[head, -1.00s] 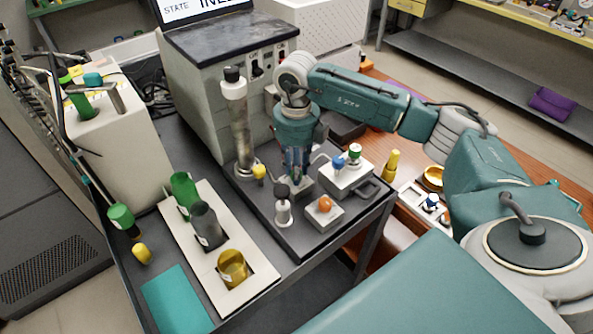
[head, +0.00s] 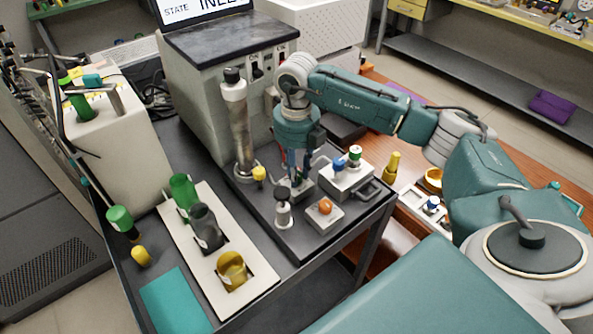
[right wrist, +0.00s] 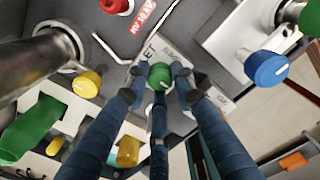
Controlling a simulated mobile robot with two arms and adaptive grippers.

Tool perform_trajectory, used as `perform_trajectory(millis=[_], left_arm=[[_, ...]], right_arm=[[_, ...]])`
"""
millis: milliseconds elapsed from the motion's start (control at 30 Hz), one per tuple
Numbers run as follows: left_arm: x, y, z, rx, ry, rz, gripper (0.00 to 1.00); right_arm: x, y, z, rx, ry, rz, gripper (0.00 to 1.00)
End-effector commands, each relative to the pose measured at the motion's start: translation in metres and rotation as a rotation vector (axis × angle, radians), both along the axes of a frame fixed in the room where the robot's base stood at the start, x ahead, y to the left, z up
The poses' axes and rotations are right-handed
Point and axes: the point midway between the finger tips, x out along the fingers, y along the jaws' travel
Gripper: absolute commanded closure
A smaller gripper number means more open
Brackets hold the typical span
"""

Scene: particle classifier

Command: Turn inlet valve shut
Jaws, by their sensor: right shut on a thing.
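The inlet valve is a round green knob (right wrist: 160,76) on a pale grey block (right wrist: 178,108), with a partly covered label ending in "ET". My right gripper (right wrist: 160,78) points down over it, with its fingers around the knob and shut on it. In the head view my right gripper (head: 297,184) is low over the valve block, at the middle of the dark machine tray. There the knob is mostly hidden by the fingers. My left gripper is not in view.
A block with blue (head: 339,164) and green knobs stands right of the gripper. A metal column (head: 236,130) with a yellow knob (head: 259,173) stands left. A black-topped sampler (head: 282,210) and an orange-knobbed block (head: 325,207) are in front. A white rack (head: 248,292) holds cups.

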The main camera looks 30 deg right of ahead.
Motion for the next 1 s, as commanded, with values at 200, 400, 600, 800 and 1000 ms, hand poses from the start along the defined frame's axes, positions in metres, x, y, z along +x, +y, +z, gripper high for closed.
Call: perform_trajectory(millis=[200,400,600,800,1000], left_arm=[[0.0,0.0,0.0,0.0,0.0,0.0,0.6],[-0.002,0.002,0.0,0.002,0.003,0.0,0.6],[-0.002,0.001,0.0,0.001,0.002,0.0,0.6],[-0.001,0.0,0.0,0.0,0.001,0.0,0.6],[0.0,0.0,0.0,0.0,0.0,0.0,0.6]], right_arm=[[0.002,-0.001,0.002,0.0,-0.006,-0.003,0.56],[0.001,0.0,0.002,0.0,-0.004,-0.001,0.56],[0.002,0.0,0.023,0.0,-0.006,-0.001,0.56],[0.003,0.0,0.067,0.001,-0.011,-0.002,0.56],[0.002,0.0,0.103,0.001,-0.008,-0.001,0.56]])
